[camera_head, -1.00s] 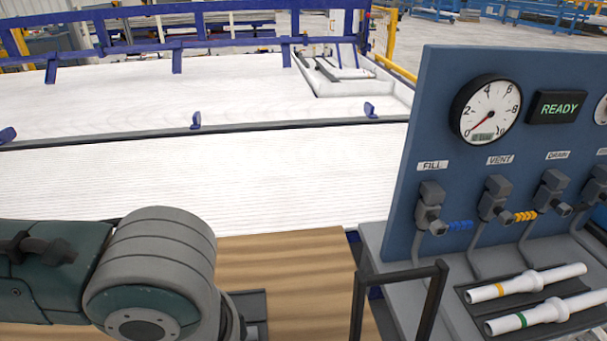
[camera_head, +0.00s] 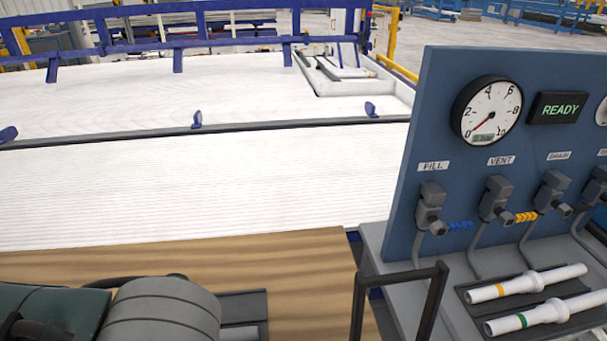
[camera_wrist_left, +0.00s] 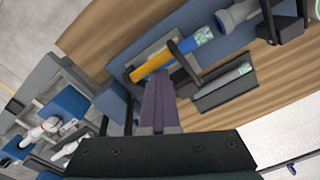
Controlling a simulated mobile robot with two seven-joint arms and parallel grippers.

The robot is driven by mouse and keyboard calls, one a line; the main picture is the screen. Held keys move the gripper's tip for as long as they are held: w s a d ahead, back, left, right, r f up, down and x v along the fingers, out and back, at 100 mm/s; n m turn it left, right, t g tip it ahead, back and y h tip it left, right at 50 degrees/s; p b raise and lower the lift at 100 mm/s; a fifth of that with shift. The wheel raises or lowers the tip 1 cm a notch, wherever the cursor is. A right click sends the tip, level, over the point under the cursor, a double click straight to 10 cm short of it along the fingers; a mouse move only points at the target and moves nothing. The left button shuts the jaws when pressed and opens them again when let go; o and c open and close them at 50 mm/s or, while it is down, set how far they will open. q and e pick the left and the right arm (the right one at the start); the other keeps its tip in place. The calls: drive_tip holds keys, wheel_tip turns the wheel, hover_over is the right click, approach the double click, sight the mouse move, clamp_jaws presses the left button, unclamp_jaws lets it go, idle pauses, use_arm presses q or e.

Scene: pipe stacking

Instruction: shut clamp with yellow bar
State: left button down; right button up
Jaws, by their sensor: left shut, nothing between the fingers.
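In the left wrist view, a yellow bar (camera_wrist_left: 152,65) lies along a grey and blue fixture, with a pale patterned label (camera_wrist_left: 204,36) beyond its right end. A black bracket (camera_wrist_left: 184,62) stands close to the bar's right end; I cannot tell whether this clamp is open or shut. My left gripper (camera_wrist_left: 158,82) is shut and empty, its purple fingers pointing up the picture with their tips just below the bar. I cannot tell whether they touch it. The right gripper is not in view.
A dark tray (camera_wrist_left: 224,88) lies on the wooden bench (camera_head: 310,262). A blue panel (camera_head: 440,110) with a gauge (camera_head: 487,110) and a READY display stands at the right. White pipes (camera_head: 528,284) lie before it, near a black handle frame (camera_head: 440,275).

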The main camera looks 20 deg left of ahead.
use_arm(q)
drive_tip(key=shift+s+d+f, duration=0.1)
drive_tip(key=shift+s+d, duration=0.2)
drive_tip(key=shift+s, duration=0.1)
